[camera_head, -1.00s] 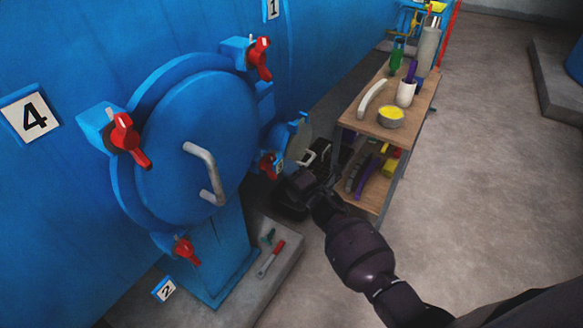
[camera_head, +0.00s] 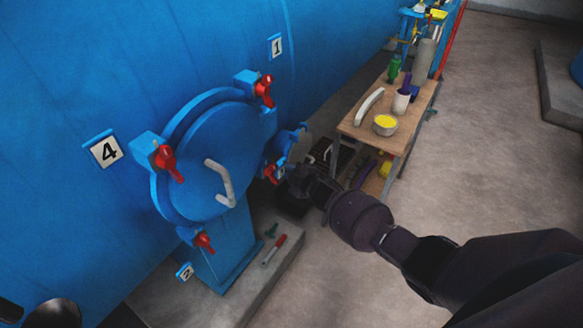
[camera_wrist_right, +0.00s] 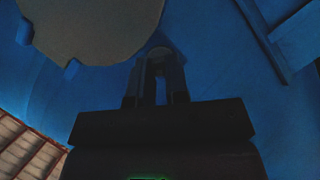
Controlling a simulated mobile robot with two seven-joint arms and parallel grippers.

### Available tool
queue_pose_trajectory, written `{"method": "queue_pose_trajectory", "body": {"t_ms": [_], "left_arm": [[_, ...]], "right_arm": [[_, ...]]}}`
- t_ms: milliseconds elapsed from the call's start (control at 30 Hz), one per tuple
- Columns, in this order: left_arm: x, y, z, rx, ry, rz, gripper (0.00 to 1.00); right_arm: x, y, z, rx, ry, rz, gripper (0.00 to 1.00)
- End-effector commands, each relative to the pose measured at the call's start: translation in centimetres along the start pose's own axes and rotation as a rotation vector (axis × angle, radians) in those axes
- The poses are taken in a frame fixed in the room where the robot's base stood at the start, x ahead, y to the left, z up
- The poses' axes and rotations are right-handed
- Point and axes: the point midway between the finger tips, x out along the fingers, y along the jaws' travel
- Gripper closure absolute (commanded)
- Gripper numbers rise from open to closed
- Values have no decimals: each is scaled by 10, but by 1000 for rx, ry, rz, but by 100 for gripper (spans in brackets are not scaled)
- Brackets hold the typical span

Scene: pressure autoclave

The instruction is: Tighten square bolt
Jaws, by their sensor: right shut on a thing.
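The blue round door (camera_head: 200,165) of the autoclave has a pale handle (camera_head: 219,182) and several red-handled clamps round its rim. My right gripper (camera_head: 290,178) is beside the clamp with a red handle (camera_head: 271,173) at the door's lower right. In the right wrist view, my right gripper (camera_wrist_right: 158,90) is shut on a small dark blue-grey piece (camera_wrist_right: 160,54), which seems to be the square bolt. The fingers hide much of it and the picture is dark. Dark parts at the bottom left of the head view may be my left arm; no left gripper fingers can be made out.
A wooden-topped cart (camera_head: 375,135) stands right of the gripper, with a bowl of yellow stuff (camera_head: 385,124), a white cup (camera_head: 401,101) and bottles. A red-handled tool (camera_head: 274,249) lies on the concrete plinth (camera_head: 262,285).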

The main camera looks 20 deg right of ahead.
Motion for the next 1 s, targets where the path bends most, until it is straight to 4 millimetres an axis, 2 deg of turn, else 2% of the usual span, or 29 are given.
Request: {"method": "queue_pose_trajectory", "body": {"t_ms": [33,400,667,1000], "left_arm": [[-4,-1,-11,0,9,0,57],[-12,-2,-36,0,26,0,57],[-12,-2,-37,0,27,0,57],[-9,-2,-28,-1,20,0,57]], "right_arm": [[1,11,-4,33,3,-11,100],[2,11,-2,356,5,-146,100],[3,10,0,575,6,-238,100],[4,9,0,792,7,-326,100]]}}
